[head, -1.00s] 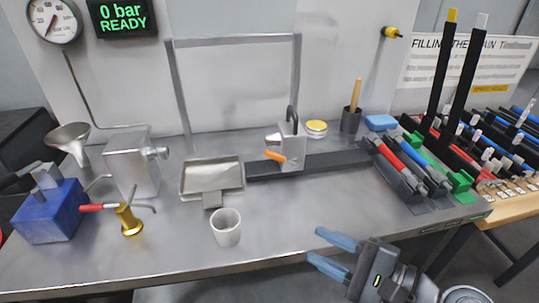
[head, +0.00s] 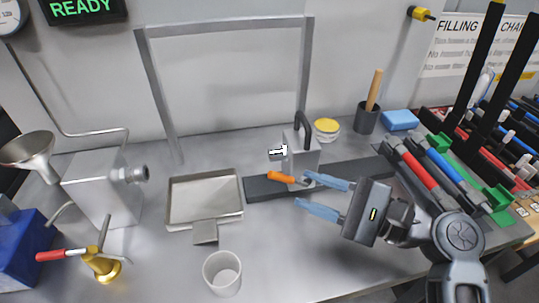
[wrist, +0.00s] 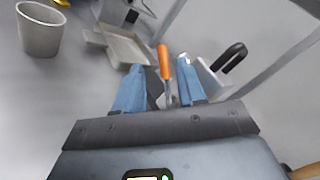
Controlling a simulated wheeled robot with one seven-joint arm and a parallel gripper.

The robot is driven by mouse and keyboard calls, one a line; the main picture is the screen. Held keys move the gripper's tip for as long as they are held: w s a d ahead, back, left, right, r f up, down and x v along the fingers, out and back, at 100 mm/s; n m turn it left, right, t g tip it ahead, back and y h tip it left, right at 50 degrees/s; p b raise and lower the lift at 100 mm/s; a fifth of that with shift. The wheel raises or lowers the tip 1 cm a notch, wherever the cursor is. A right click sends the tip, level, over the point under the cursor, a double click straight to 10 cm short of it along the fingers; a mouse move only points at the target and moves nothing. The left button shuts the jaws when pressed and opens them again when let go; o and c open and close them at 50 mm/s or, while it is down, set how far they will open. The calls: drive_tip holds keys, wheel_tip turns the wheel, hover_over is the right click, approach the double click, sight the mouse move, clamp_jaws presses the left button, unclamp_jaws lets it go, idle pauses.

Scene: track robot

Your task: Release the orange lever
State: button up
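The orange lever (head: 281,176) sticks out to the left from the low front of a grey metal block (head: 301,155) with a black curved handle on top. My gripper (head: 311,192) is open, its two blue fingers just right of the lever and pointing left at it. In the wrist view the lever (wrist: 163,62) lies between my gripper's fingers (wrist: 157,80), its orange tip reaching beyond them and its metal shank between them. I cannot tell whether either finger touches it.
The block sits on a dark rail (head: 345,172). A metal tray (head: 205,200) and a grey cup (head: 222,273) stand to the left. A rack with red and blue tubes (head: 415,165) is at the right. The front middle of the table is clear.

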sight(279, 178)
drive_tip(key=shift+w+a, duration=0.4)
drive_tip(key=shift+a, duration=0.1)
drive_tip(key=x, duration=0.6)
drive_tip(key=shift+w+a+p, duration=0.15)
drive_tip(key=shift+a+p, duration=0.2)
drive_tip(key=shift+p, duration=0.05)
clamp_jaws()
